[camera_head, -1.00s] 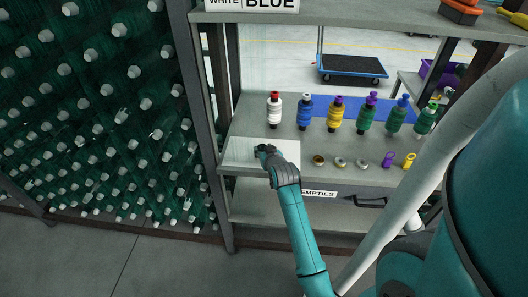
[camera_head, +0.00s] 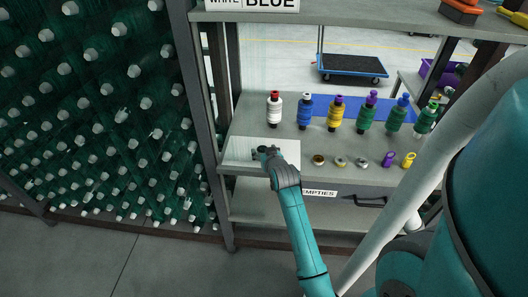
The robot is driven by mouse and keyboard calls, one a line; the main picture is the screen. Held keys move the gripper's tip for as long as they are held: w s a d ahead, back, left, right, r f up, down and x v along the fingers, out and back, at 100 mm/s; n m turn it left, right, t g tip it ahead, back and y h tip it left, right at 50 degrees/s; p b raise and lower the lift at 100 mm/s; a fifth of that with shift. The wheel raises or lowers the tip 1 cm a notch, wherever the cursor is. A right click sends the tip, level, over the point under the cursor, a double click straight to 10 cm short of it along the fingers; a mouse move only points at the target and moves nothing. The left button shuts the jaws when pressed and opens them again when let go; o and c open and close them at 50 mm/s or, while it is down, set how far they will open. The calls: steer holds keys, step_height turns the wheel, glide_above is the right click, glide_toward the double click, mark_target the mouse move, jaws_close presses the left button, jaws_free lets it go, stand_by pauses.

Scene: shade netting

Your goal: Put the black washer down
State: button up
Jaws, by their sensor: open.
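My gripper (camera_head: 265,151) is small and dark at the end of my teal arm. It is open, low over the pale white panel (camera_head: 240,152) at the left end of the shelf. I cannot make out a black washer; the gripper and wrist hide part of the panel beneath them. Small ring-shaped parts lie to the right of my gripper: a dark brass one (camera_head: 319,160), a pale metallic one (camera_head: 340,162) and another pale one (camera_head: 362,162).
Several thread cones stand behind in a row, from a white one (camera_head: 274,110) to green ones. A purple piece (camera_head: 388,159) and a yellow piece (camera_head: 409,160) lie to the right. An upper shelf (camera_head: 350,18) overhangs, and a post (camera_head: 207,120) stands at left.

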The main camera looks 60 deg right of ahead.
steer(key=v, duration=1.1)
steer(key=s+a+f+n+t+y, duration=0.2)
steer(key=s+a+f, duration=0.15)
steer(key=a, duration=0.95)
steer(key=s+a+f+n+t+y, duration=0.15)
steer(key=s+a, duration=0.25)
steer(key=a, duration=0.8)
steer(key=s+a+r+n+t+y, duration=0.1)
steer(key=s+a+r+n+y, duration=0.1)
steer(key=s+a, duration=0.4)
steer(key=s+a+r+n+y, duration=0.3)
steer(key=s+a, duration=0.4)
steer(key=s, duration=0.3)
steer(key=shift+r+t+y, duration=0.35)
steer(key=shift+r+y, duration=0.2)
steer(key=shift+r, duration=0.35)
steer(key=shift+n, duration=0.25)
